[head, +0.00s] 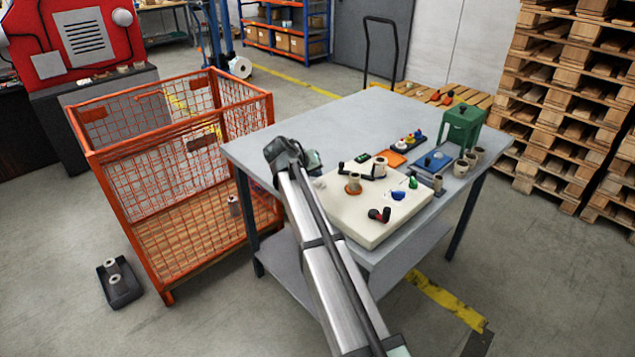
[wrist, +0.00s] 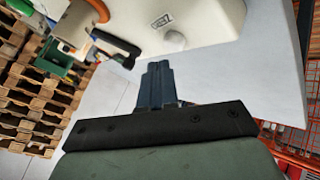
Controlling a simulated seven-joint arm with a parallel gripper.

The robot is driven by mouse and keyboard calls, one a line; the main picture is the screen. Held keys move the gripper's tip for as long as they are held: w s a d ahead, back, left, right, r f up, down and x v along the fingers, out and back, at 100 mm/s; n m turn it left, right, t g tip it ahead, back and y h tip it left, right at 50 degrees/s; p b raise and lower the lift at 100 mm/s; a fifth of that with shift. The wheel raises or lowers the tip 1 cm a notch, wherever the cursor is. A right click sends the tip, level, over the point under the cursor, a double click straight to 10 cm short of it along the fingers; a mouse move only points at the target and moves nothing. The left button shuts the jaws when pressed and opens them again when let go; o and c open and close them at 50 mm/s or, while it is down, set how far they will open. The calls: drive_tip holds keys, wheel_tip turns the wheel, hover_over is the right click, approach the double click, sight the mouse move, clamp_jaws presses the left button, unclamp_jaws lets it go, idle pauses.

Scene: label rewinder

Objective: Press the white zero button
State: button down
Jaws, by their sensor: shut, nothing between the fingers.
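I cannot make out the button there.
On the rewinder are a brown roll (head: 353,184), a blue knob (head: 398,195) and a red-black crank (head: 380,214). The grey table (head: 300,130) also bears an orange tray (head: 390,158) and a green stand (head: 461,125). An orange mesh cage (head: 165,190) stands left of the table.

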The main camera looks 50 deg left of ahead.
sight(315, 183)
drive_tip(key=shift+f, duration=1.05)
idle(1.6)
drive_tip(key=shift+r, duration=1.05)
drive_tip(key=shift+r, duration=0.15)
drive_tip(key=shift+r, duration=2.35)
